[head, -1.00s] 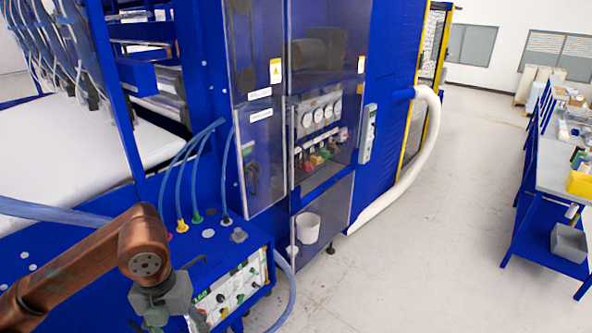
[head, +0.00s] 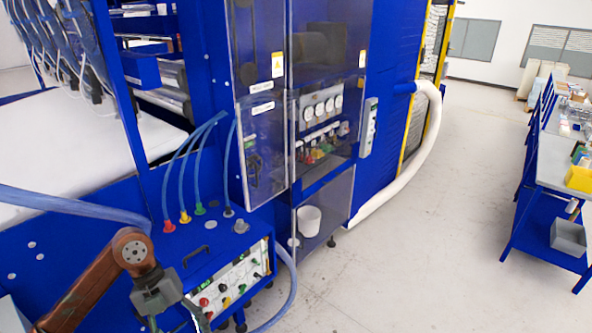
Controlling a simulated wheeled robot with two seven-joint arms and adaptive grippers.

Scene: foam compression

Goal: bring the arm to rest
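My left arm comes in at the lower left in copper colour, its wrist bent down. My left gripper (head: 178,322) hangs below the grey wrist part at the bottom edge. Its fingers run toward the edge of the picture, so I cannot tell whether it is open or shut. It is in front of the blue control box (head: 232,270), left of the coloured knobs on its front panel. Nothing is seen held in it. My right arm and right gripper do not show.
A tall blue machine (head: 395,130) with clear doors stands in the middle. Blue hoses (head: 178,170) plug into the control box top. A white pail (head: 309,220) sits low in the cabinet. A blue workbench (head: 545,225) stands at the right. The floor (head: 430,260) between is clear.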

